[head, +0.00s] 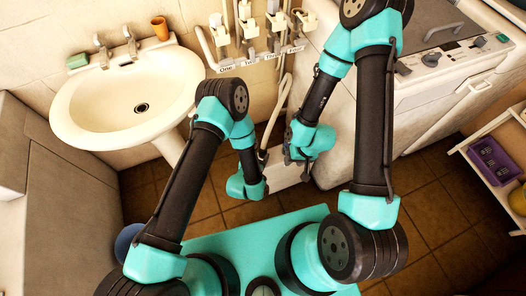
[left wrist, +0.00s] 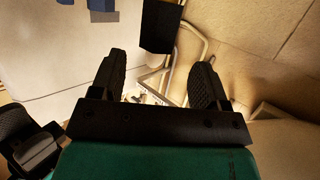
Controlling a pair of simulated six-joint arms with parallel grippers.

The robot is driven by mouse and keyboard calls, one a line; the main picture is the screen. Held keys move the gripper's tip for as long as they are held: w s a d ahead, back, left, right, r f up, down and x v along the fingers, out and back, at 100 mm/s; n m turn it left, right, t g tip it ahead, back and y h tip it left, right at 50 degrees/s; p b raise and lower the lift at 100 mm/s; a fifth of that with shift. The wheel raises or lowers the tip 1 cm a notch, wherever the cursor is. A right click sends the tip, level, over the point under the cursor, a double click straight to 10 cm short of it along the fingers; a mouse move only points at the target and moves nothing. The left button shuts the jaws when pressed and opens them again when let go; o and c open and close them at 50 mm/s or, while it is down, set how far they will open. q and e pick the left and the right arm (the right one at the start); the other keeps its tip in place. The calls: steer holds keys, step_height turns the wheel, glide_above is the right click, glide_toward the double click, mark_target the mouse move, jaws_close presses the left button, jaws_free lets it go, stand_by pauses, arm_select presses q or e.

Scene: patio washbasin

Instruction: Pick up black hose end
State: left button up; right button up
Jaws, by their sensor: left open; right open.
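A pale hose (head: 277,112) hangs below the taps in the head view and runs down behind my arms. I cannot clearly make out its black end there. In the left wrist view a dark block-shaped thing (left wrist: 160,27) lies beyond the fingers; I cannot tell whether it is the hose end. Pale tubing (left wrist: 190,50) shows beside it. My left gripper (left wrist: 159,60) is open with nothing between its fingers; in the head view it is low near the hose, mostly hidden. My right gripper (head: 292,152) is open, just right of the hose in the head view.
A white washbasin (head: 80,112) stands at the left, with a green soap (head: 77,61) and an orange cup (head: 160,28) on it. Labelled taps (head: 247,38) line the wall. A white washing machine (head: 450,70) and a shelf with a purple basket (head: 495,160) are at right.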

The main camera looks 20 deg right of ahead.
mark_target(262, 149)
arm_select(q)
steer(key=shift+x, duration=0.85)
steer(key=shift+x, duration=2.65)
steer(key=shift+s+d+f, duration=0.1)
steer(key=shift+s, duration=0.1)
steer(key=c, duration=1.1)
